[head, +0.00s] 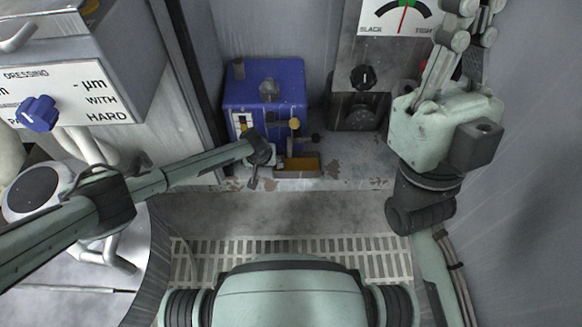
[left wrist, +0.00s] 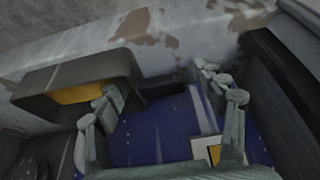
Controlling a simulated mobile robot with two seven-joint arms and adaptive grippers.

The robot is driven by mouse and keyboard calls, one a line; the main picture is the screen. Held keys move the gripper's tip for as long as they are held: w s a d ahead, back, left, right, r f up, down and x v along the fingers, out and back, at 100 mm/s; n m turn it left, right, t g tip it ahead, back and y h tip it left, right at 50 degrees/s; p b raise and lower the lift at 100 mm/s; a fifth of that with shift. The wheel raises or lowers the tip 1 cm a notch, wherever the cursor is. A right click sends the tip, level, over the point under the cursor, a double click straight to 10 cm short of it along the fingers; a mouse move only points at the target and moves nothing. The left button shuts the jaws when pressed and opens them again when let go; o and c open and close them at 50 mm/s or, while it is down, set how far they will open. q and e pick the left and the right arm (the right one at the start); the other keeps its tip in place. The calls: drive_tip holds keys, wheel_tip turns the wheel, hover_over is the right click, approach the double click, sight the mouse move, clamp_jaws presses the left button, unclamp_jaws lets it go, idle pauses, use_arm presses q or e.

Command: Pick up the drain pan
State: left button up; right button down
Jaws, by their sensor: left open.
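The drain pan (head: 298,174) is a small, shallow brown tray with yellow-orange inside. It sits on the worn ledge in front of the blue unit (head: 265,95). In the left wrist view the pan (left wrist: 70,72) is a dark open box at the left. My left gripper (head: 262,172) is open at the pan's left end. In the left wrist view (left wrist: 162,95) one finger overlaps the pan's near right corner, and the gap between the fingers is empty. Whether that finger touches the pan I cannot tell. My right gripper (head: 472,22) is raised at the upper right, its tips near the top edge.
A grey ledge (head: 345,172) with peeling paint carries the blue unit and a dark knob (head: 363,77). A slatted grating (head: 330,250) lies below. A panel with a blue knob (head: 38,113) and a round platen (head: 33,193) stand left. A grey wall closes the right.

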use_arm(q)
drive_tip(key=shift+c, duration=0.3)
drive_tip(key=c, duration=1.4)
drive_tip(key=shift+r, duration=0.1)
